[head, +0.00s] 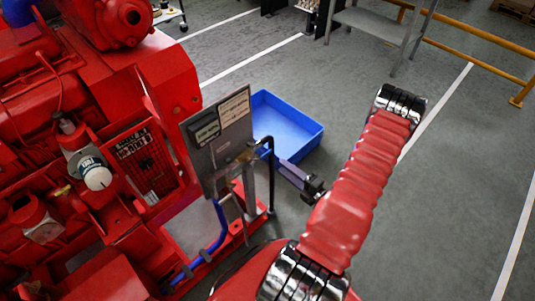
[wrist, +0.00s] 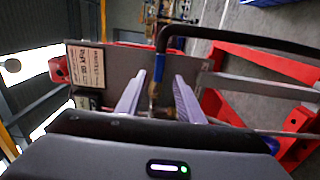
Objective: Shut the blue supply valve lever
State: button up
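The blue supply valve lever (wrist: 159,68) shows in the wrist view as a short blue piece standing up in the picture, with a brass valve body (wrist: 154,92) below it. In the head view the brass valve (head: 247,155) is at the right edge of the grey panel; I cannot make out the lever there. My gripper (wrist: 159,80) is open, its two pale purple fingers on either side of the lever and valve, with gaps visible. In the head view my gripper (head: 280,168) reaches in from the right, close to the panel. Contact cannot be told.
The grey panel (head: 216,165) with labels stands beside the red engine (head: 100,90). A black hose (wrist: 240,37) arches over the valve, close to my fingers. A blue hose (head: 212,240) runs below the panel. A blue crate (head: 290,128) lies behind; the floor at right is clear.

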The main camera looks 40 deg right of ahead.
aim_at(268, 154)
jog(key=shift+w+a, duration=0.15)
jog(key=shift+w, duration=4.95)
jog(key=shift+c, duration=0.7)
grip_shut()
jog(key=shift+s, duration=0.1)
